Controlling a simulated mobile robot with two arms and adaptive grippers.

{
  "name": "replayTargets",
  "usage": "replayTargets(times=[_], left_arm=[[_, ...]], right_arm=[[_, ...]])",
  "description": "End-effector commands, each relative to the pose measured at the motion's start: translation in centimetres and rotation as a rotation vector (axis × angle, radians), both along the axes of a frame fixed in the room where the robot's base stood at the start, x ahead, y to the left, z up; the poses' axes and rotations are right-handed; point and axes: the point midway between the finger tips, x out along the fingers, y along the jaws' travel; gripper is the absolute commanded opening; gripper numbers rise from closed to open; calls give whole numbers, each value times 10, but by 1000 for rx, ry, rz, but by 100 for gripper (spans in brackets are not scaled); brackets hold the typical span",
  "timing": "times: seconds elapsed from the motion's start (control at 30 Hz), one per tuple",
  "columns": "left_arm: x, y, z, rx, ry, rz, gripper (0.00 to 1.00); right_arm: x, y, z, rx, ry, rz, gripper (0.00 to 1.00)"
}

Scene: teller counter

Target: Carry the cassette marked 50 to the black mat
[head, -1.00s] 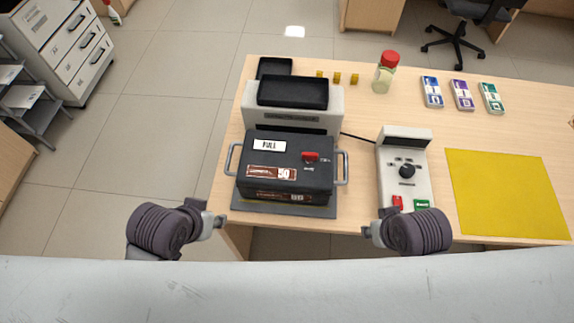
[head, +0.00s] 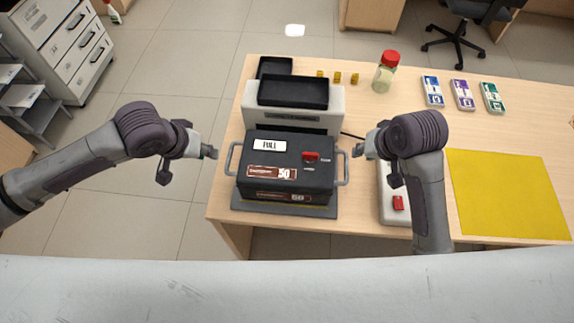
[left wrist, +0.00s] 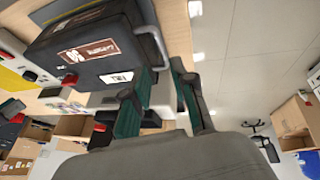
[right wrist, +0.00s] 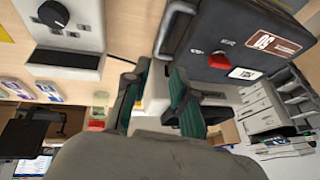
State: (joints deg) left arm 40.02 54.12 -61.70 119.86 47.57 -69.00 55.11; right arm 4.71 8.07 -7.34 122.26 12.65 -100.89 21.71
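The black cassette marked 50 (head: 285,155) rests on a dark grey plate (head: 250,207) at the counter's left front. It has a red latch on top and a grey handle on each side. My left gripper (head: 213,152) is open just left of the left handle (head: 229,160), apart from it. My right gripper (head: 357,150) is open close to the right handle (head: 345,165); contact cannot be told. The left wrist view shows the cassette (left wrist: 95,40) ahead of open fingers. The right wrist view shows it (right wrist: 235,40) too. The only clear mat is yellow (head: 508,195).
A grey machine with a black tray (head: 293,92) stands behind the cassette. A red-capped jar (head: 385,72) and banknote bundles (head: 462,95) stand farther back.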

Motion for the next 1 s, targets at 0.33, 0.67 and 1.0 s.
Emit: replayTargets(times=[0.33, 0.67, 1.0], left_arm=[[1, 0, -2, -1, 1, 2, 26], [17, -11, -45, 0, 3, 1, 26], [40, -25, -102, 0, 0, 0, 26]], right_arm=[[1, 0, -2, 0, 0, 0, 26], [19, 6, -45, 0, 4, 1, 26], [44, 15, -102, 0, 2, 1, 26]])
